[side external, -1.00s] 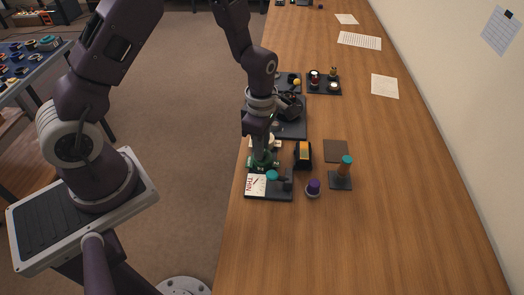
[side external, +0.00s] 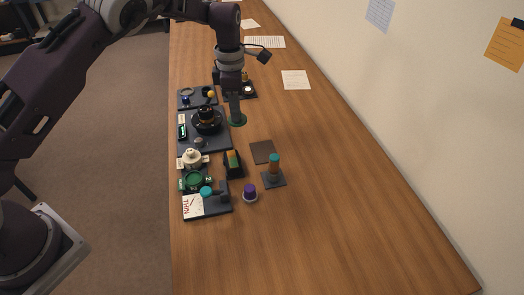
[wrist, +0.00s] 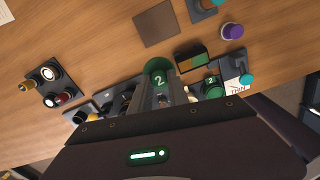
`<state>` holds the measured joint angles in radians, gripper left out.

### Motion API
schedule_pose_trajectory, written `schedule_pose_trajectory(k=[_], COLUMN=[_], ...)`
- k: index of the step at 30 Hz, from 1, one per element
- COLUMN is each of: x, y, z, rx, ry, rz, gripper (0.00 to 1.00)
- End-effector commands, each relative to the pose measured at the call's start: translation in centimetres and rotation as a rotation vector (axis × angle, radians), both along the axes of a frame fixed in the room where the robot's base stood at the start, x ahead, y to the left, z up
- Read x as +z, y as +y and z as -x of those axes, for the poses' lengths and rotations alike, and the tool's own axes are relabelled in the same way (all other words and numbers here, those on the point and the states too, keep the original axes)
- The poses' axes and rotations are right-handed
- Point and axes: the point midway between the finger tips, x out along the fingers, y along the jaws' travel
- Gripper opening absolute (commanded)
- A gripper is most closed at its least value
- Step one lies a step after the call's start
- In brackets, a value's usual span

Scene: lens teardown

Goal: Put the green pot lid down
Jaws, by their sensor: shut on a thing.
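My gripper (side external: 236,113) is shut on the green pot lid (side external: 238,121), a round green disc. In the side view my fingers point down, with the lid at their tips over bare wood, just right of the black trays. I cannot tell whether the lid touches the table. In the wrist view the lid (wrist: 157,67) shows a white "2" and sits at my fingertips (wrist: 160,90). The green pot (side external: 196,179) stands in the near part of the tray row, apart from the lid. It also shows a "2" in the wrist view (wrist: 211,81).
A black round part (side external: 206,122) sits on the tray left of my gripper. A small dark tray (side external: 250,96) with jars lies behind. Nearer are a brown mat (side external: 262,152), an orange-green box (side external: 233,162), a teal-topped stand (side external: 274,167) and a purple-topped item (side external: 250,191). The table's right is clear.

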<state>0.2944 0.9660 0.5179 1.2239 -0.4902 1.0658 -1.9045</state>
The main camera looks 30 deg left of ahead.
Motion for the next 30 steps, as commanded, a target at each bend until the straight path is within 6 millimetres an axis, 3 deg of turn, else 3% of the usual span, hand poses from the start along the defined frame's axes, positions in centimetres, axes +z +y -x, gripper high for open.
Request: schedule_pose_trajectory(k=[3,9,15,24,30], x=[-0.7,-1.7,-6.2,-10.8,-11.3], y=[-3.1,-6.2,-6.5,-6.4,-6.4], z=[-2.4,-3.3,-3.2,-3.3,-3.3], rx=[-0.058,-0.125,-0.130,-0.131,-0.130], ry=[-0.001,0.008,0.011,0.009,0.006], rz=[-0.006,-0.006,-0.006,-0.006,-0.005], gripper=[0.00,0.00,0.00,0.00,0.00])
